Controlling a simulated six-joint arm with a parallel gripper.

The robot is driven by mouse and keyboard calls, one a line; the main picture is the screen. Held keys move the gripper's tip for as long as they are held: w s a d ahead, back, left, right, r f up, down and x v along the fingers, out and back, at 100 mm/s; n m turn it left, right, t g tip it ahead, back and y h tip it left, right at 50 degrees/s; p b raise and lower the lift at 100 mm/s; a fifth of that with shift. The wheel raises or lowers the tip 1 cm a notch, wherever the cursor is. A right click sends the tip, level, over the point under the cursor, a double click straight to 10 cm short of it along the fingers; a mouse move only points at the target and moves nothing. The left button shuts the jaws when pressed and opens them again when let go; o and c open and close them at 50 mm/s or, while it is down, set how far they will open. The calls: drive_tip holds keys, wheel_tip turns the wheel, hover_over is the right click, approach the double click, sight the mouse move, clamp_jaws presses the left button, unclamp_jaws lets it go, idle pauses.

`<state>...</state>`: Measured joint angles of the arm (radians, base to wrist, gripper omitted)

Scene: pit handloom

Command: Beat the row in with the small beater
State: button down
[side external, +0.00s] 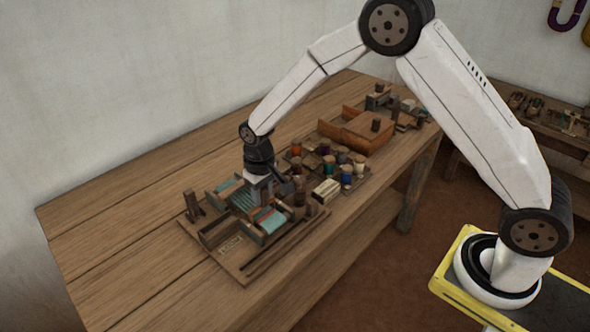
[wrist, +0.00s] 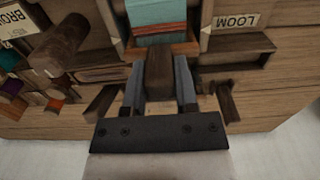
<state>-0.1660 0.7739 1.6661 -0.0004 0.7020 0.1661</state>
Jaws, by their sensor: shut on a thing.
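The small loom sits on a wooden board (side external: 242,273) on the bench, with teal cloth (side external: 271,220) at its front; the cloth (wrist: 157,11) also shows at the top of the wrist view. A reddish-brown band (wrist: 160,31) crosses below the teal. My gripper (wrist: 159,72) is shut on the dark wooden handle of the small beater (wrist: 160,76), above the loom. A lighter wooden bar lies beyond the handle, just below the reddish band; whether it touches the band I cannot tell. In the side view my gripper (side external: 259,190) hides part of the loom.
A tray of coloured yarn spools (side external: 330,170) stands behind the loom, with a wooden box (side external: 368,132) further back. A LOOM label (wrist: 237,20) lies beside the cloth. The bench's left end is clear.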

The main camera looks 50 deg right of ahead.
drive_tip(key=shift+s, duration=0.6)
drive_tip(key=shift+f, duration=0.1)
drive_tip(key=w, duration=0.7)
drive_tip(key=shift+c, duration=1.8)
unclamp_jaws()
drive_tip(key=shift+w, duration=0.1)
drive_tip(key=shift+w+r, duration=0.1)
drive_tip(key=shift+r, duration=0.1)
wheel_tip(320, 180, up, 6)
drive_tip(key=shift+r, duration=0.2)
